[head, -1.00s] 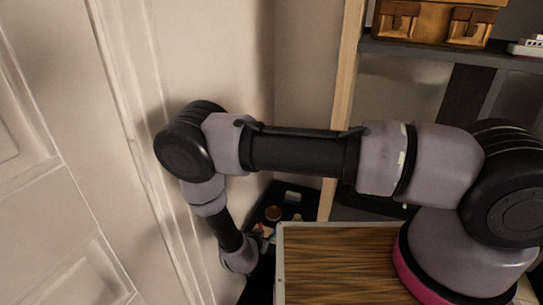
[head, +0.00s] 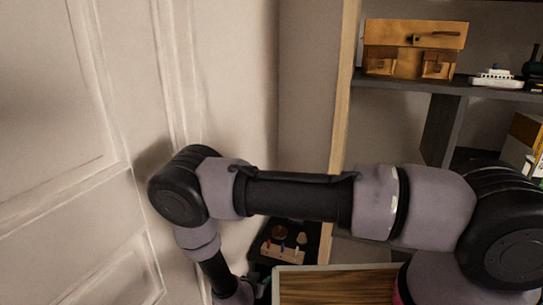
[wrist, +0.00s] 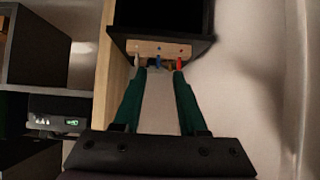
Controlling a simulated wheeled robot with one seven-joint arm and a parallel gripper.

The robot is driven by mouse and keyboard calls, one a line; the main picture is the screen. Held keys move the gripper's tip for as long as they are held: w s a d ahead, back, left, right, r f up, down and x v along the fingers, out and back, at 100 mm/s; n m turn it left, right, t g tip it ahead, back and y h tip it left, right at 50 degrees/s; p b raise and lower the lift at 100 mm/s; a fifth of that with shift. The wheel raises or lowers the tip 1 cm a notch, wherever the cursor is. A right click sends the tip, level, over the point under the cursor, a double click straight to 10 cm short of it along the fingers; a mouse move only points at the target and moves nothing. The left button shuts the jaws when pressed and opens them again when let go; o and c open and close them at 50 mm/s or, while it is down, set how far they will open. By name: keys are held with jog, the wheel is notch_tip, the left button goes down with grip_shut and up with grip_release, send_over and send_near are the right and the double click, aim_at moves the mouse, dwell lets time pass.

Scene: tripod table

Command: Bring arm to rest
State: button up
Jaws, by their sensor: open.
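My gripper (wrist: 161,74) shows in the wrist view with its two green fingers apart and nothing between them. Beyond the fingertips is a dark shelf or table edge (wrist: 205,47) carrying a light wooden block with several coloured pegs (wrist: 158,50). I cannot tell how far the fingertips are from it. In the head view my arm reaches left from the right edge and bends down at the elbow. The gripper itself is hidden below the picture's edge there. The pegged block (head: 283,252) shows just right of the lower arm.
A panelled white door (head: 60,120) is close on the left of my elbow. A shelf unit (head: 345,110) stands behind right, holding a tan leather bag (head: 413,48) and a white toy ship (head: 497,78). A wooden-topped surface (head: 335,288) lies below my arm.

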jog(key=w+a+r+m+g+y, duration=0.1)
jog(key=w+a+r, duration=0.15)
jog(key=r, duration=0.45)
jog(key=w+a+r+g+y, duration=0.1)
jog(key=w+a+r+y, duration=0.1)
jog(key=w+r, duration=0.35)
jog(key=w+a+r+m+g+y, duration=0.1)
jog(key=w+a+r, duration=0.15)
jog(key=r, duration=0.55)
jog(key=w+d+r+y, duration=0.1)
jog(key=d+r, duration=0.3)
jog(key=r, duration=0.6)
jog(key=w+d+r+g+y, duration=0.1)
jog(key=d+r+y, duration=0.15)
jog(key=r, duration=0.75)
jog(key=w+d+r+y, duration=0.1)
jog(key=d+r, duration=0.4)
jog(key=r, duration=0.5)
jog(key=s+d+r+n, duration=0.2)
jog(key=s+d+r, duration=1.1)
jog(key=d+r, duration=0.25)
jog(key=s+d+h, duration=0.2)
jog(key=s+d, duration=0.6)
jog(key=s, duration=0.3)
jog(key=shift+s+r+h, duration=0.15)
jog(key=shift+r+h, duration=0.2)
jog(key=shift+t, duration=0.3)
